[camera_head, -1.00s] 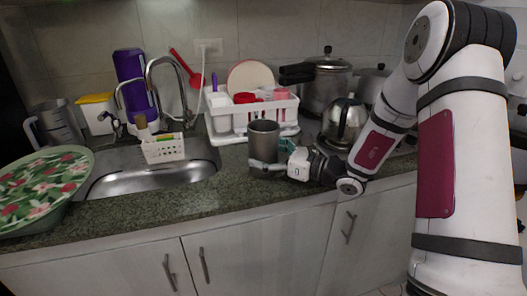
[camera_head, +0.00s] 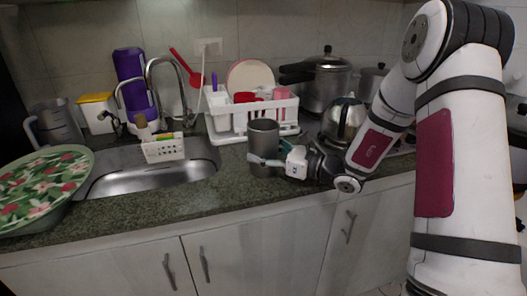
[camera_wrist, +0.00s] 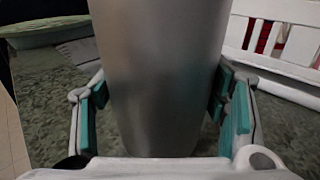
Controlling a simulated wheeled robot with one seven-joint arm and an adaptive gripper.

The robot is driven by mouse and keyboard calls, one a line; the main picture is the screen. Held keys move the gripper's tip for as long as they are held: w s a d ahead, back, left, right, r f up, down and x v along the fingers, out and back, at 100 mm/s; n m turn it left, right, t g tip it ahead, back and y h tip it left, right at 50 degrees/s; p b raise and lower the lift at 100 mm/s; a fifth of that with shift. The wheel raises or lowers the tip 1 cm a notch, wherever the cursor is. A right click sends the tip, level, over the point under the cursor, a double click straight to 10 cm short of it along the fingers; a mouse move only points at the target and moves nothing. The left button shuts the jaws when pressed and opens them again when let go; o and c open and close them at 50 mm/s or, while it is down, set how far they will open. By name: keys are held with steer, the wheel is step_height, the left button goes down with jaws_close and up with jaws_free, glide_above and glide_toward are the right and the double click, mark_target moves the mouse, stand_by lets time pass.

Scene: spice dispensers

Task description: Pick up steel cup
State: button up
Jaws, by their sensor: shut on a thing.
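The steel cup (camera_head: 264,140) is a tall grey metal tumbler at the front of the counter, upright, between the sink and the stove. My gripper (camera_head: 268,160) reaches it from the right and is shut around its lower half. In the wrist view the cup (camera_wrist: 160,75) fills the middle, with the teal-padded fingers of my gripper (camera_wrist: 162,108) on both sides of it. Its rim is out of the wrist view. Whether its base touches the counter is hard to tell.
A white dish rack (camera_head: 252,117) with red cups and a plate stands close behind the cup. A steel kettle (camera_head: 343,122) and a pressure cooker (camera_head: 326,85) stand to the right. The sink (camera_head: 150,180) holds a white basket (camera_head: 163,149). A floral tray (camera_head: 40,182) sits far left.

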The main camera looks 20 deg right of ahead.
steer(key=shift+r, duration=1.35)
steer(key=s+a+r+p, duration=0.1)
steer(key=s+r+p, duration=0.1)
steer(key=s, duration=1.3)
steer(key=shift+s+a+r+p, duration=0.15)
steer(key=shift+s+p, duration=0.2)
steer(key=shift+p, duration=0.5)
steer(key=shift+s, duration=0.15)
